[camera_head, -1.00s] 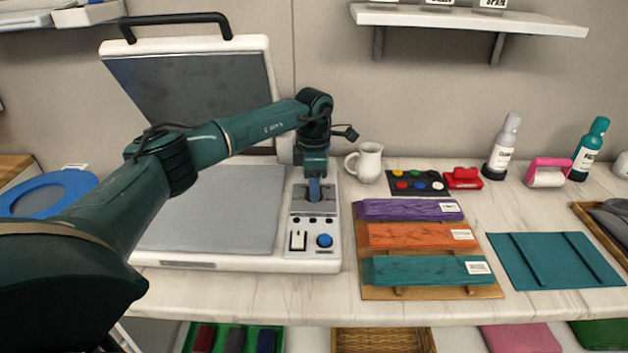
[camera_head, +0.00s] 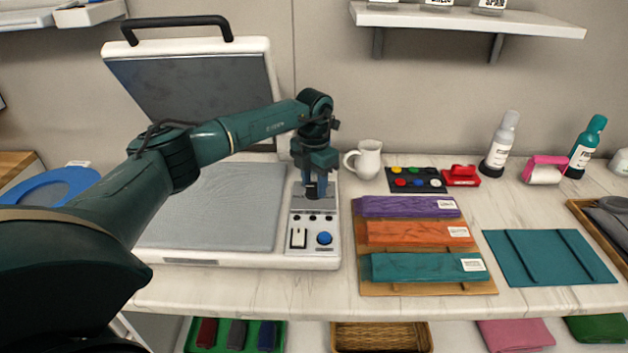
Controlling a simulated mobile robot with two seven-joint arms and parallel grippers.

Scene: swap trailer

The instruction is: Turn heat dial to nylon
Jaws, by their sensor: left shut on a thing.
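A white heat press (camera_head: 225,261) stands on the counter with its lid raised. My left gripper (camera_head: 314,192) points down over the upper part of the panel, shut on the heat dial. The dial is almost wholly hidden by the fingers. Its markings and the word nylon cannot be read. My right gripper is not in view.
A white jug (camera_head: 366,160) stands close right of the gripper. Purple (camera_head: 408,206), orange and teal folded fabrics lie on a wooden board. A paint palette (camera_head: 415,180) and a red item (camera_head: 461,176) sit behind. The counter's front strip (camera_head: 250,292) is clear.

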